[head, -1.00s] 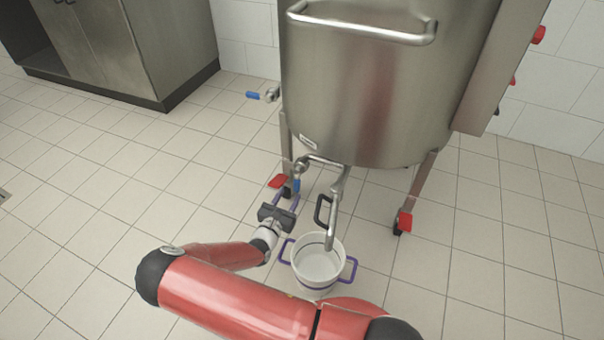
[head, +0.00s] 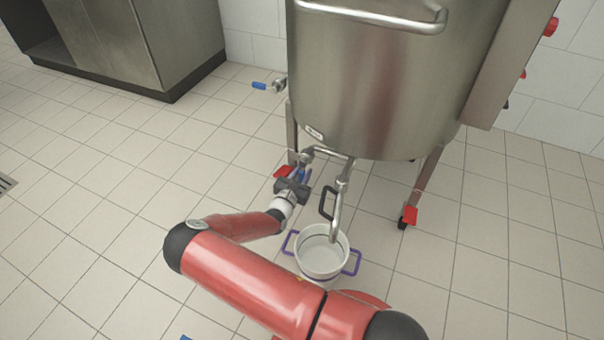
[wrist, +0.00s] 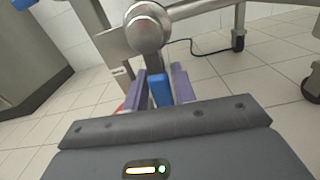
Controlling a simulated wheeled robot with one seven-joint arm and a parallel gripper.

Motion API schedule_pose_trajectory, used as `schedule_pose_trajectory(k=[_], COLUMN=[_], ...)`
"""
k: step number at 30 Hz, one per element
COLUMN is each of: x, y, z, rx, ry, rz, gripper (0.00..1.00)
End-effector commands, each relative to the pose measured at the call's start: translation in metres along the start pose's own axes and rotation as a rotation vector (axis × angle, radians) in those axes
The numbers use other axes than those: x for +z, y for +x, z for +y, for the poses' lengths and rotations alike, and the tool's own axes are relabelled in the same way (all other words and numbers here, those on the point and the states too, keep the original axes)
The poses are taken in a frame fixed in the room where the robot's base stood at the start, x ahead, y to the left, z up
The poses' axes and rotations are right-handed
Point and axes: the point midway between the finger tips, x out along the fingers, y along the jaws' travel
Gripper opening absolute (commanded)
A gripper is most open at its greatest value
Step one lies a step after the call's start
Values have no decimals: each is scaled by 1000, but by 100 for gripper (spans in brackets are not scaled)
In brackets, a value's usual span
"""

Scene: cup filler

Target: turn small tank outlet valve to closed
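The outlet valve under the steel tank (head: 375,95) has a blue lever (wrist: 160,90) that hangs down below a round steel valve body (wrist: 147,27). In the head view the lever (head: 301,174) is small and partly hidden by my gripper (head: 300,177). In the wrist view the two purple fingers of my gripper (wrist: 160,93) are spread, one on each side of the lever. I cannot tell whether either finger touches it.
A white pot (head: 321,254) with purple handles stands on the floor under the outlet spout (head: 336,215). Another blue-handled valve (head: 262,86) sticks out at the tank's left. A cabinet (head: 120,45) is at the back left.

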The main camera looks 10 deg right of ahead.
Motion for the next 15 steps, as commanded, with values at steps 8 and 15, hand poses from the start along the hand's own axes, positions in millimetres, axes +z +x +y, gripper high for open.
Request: schedule_pose_trajectory(k=[8,15], x=[0,0], y=[0,0], z=[0,0], rx=[0,-1], ry=[0,8], rz=[0,0], gripper=[0,0])
